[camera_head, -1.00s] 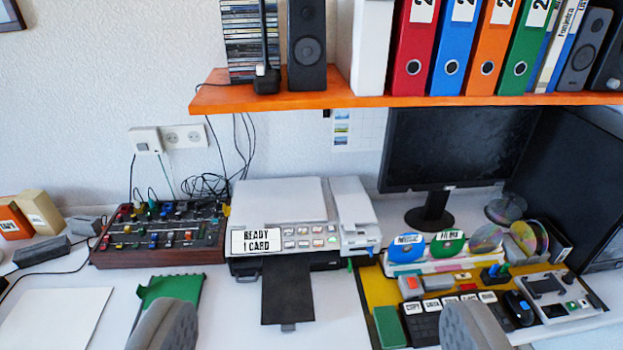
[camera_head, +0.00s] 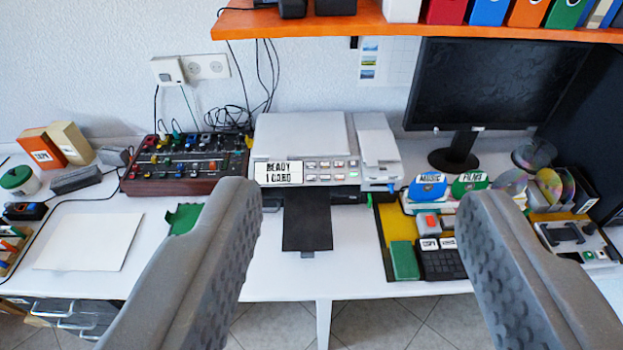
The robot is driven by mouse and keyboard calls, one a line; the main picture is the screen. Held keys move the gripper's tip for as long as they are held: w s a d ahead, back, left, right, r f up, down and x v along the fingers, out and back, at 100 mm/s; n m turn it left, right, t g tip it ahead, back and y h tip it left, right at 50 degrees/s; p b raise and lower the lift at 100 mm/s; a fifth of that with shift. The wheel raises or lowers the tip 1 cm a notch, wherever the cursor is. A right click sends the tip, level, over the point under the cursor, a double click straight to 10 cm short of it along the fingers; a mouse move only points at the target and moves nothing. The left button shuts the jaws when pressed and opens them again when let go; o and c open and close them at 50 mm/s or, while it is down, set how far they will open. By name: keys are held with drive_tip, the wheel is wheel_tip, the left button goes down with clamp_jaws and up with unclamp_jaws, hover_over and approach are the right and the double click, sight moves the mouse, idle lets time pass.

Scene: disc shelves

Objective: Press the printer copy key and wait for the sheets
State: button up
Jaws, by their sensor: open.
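The white printer (camera_head: 300,132) stands on the desk near the middle of the view. A label on its front left reads "READY 1 CARD" (camera_head: 278,173). A panel of small keys (camera_head: 332,170) sits right of the label; I cannot tell which one is the copy key. A dark output tray (camera_head: 307,222) sticks out from the printer's front, with no sheets on it. My gripper (camera_head: 365,208) is open and empty. Its two grey fingers stand wide apart in the foreground, in front of the desk, with the printer between and beyond them.
A mixer (camera_head: 185,165) with coloured knobs stands left of the printer. The monitor (camera_head: 490,85) stands at the right. An orange shelf (camera_head: 420,27) with binders hangs above. A white sheet (camera_head: 90,241) lies at the left.

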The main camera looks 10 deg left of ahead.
clamp_jaws()
idle(1.4)
